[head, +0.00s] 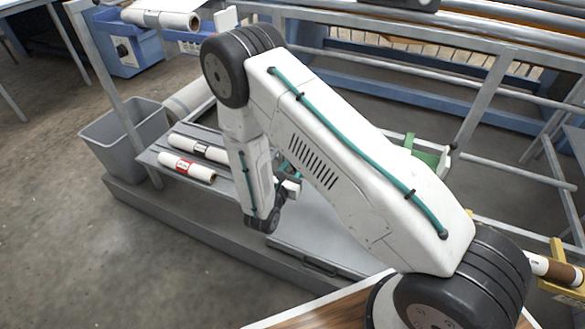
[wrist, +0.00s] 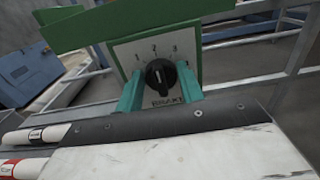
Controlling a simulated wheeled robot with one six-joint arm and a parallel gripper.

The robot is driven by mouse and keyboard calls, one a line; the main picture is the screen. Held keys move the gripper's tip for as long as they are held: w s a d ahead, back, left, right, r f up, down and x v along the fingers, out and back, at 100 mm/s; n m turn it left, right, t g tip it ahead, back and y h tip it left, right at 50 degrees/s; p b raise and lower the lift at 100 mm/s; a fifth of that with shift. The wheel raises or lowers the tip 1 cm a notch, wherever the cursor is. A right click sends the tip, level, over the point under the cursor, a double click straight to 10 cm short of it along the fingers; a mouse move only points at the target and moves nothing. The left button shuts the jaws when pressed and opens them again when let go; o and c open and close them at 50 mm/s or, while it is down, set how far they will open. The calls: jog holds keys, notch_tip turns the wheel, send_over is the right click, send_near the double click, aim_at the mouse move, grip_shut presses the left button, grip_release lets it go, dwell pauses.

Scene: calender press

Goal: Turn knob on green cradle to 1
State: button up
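The green cradle (wrist: 150,28) fills the top middle of the wrist view. On its pale dial plate (wrist: 124,53) sits a black knob (wrist: 159,76), with the numerals 1, 2 and 3 above it and lettering that looks like BRAKE below. A light mark on the knob faces roughly up, near 2. My gripper (wrist: 159,83) is open, with one teal finger on each side of the knob. Small gaps show, and contact is not visible. In the head view my arm hides the knob and most of my gripper; a green piece (head: 431,154) shows beyond the arm.
Rolls with red (head: 187,167) and dark labels lie on a shelf left of my arm. A grey bin (head: 123,137) stands farther left. Metal rails (head: 487,98) run behind and right. A yellow cradle (head: 570,286) with a brown roll is at right. Floor at left is clear.

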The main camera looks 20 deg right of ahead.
jog(key=shift+n, duration=0.3)
jog(key=n, duration=0.3)
jog(key=shift+a+n, duration=0.1)
jog(key=shift+n, duration=0.2)
jog(key=shift+w+n, duration=0.15)
jog(key=shift+n, duration=1.65)
jog(key=o, duration=1)
jog(key=shift+c, duration=0.2)
jog(key=shift+a, duration=0.1)
jog(key=v, duration=0.7)
jog(key=shift+s+a, duration=0.25)
jog(key=shift+s, duration=0.1)
